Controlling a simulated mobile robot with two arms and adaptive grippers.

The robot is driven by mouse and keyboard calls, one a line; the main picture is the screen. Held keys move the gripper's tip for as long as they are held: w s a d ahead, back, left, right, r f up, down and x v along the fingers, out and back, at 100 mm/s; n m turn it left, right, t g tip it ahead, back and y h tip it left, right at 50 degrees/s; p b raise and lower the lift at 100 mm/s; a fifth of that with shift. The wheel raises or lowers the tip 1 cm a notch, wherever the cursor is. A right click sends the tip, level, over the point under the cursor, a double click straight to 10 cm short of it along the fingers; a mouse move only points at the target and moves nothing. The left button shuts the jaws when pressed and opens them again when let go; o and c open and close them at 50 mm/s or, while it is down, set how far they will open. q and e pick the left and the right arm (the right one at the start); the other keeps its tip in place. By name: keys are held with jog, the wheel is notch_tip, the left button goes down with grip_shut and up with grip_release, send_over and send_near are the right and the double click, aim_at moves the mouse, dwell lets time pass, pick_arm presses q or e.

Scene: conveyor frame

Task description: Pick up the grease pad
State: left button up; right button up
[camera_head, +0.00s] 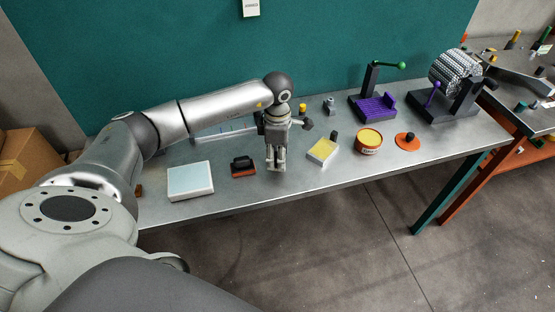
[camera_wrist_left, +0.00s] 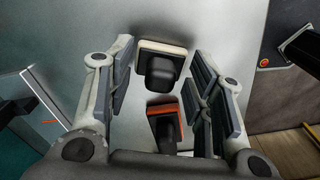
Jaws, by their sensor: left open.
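My left gripper (camera_head: 276,168) points down over the steel bench with its fingers apart and nothing between them in grip. In the left wrist view, its fingers (camera_wrist_left: 163,98) stand either side of two black-handled pads. One pad has a cream base (camera_wrist_left: 176,46) and a rounded black handle. The other has an orange base (camera_wrist_left: 156,109) and a black handle. The orange-based pad (camera_head: 243,168) also shows in the head view, just left of my gripper. I cannot tell from looks which one is the grease pad. The cream-based pad seems hidden behind my gripper in the head view.
A pale blue-topped box (camera_head: 190,181) stands left on the bench (camera_head: 310,178). To the right are a yellow-topped block (camera_head: 322,150), an orange tin (camera_head: 368,142) and an orange disc (camera_head: 407,142). A purple-based fixture (camera_head: 375,106) stands behind. Floor lies beyond the front edge.

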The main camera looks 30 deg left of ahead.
pick_arm(q)
jog(key=shift+c, duration=0.5)
grip_shut()
jog(key=shift+r, duration=0.2)
jog(key=shift+r+b, duration=0.4)
jog(key=shift+r, duration=0.15)
jog(key=s+d+r+b, duration=0.3)
jog(key=s+r, duration=0.8)
jog(key=s, duration=0.2)
jog(key=shift+s+d+r, duration=0.15)
jog(key=shift+s+r, duration=0.15)
